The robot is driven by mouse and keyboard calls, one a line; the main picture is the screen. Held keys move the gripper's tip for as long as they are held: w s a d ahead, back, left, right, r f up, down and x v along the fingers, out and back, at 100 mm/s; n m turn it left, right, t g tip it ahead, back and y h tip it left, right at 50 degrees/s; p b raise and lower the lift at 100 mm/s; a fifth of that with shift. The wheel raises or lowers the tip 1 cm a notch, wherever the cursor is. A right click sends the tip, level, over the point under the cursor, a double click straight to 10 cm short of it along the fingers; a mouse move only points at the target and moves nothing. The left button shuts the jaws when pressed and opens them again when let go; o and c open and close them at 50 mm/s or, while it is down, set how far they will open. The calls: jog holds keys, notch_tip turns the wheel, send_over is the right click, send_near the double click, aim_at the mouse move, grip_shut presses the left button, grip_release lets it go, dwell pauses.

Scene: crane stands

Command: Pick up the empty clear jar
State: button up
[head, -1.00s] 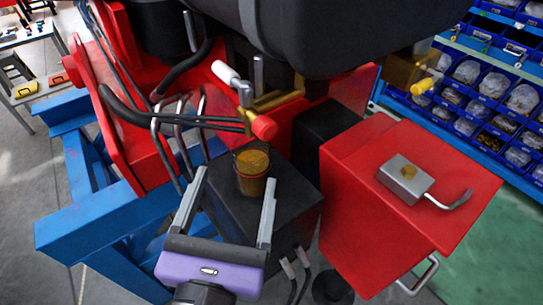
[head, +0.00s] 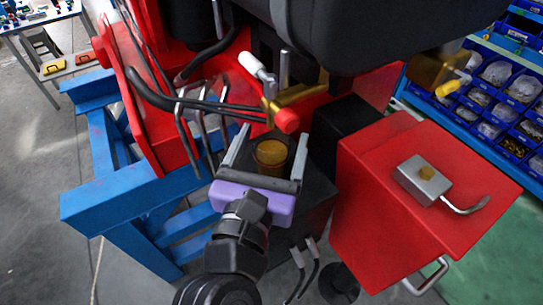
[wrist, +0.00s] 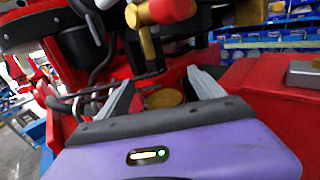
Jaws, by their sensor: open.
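The jar (head: 271,154) looks see-through and amber-brown, with a round golden-brown top, and stands upright on the black box (head: 318,192). My gripper (head: 273,130) is open, with one finger on each side of the jar in the head view. I cannot tell whether either finger touches it. In the wrist view, my gripper (wrist: 163,78) shows the jar's round golden top (wrist: 165,98) between its fingers. The jar's lower part is hidden behind the purple gripper body.
A brass fitting with a red knob (head: 287,120) hangs close above and beyond the jar. Curved metal pipes and black hoses (head: 180,100) are to the left. A red cabinet (head: 400,215) with a grey switch box (head: 422,180) stands to the right. A blue frame (head: 130,205) is at lower left.

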grip_shut()
dwell(0.3)
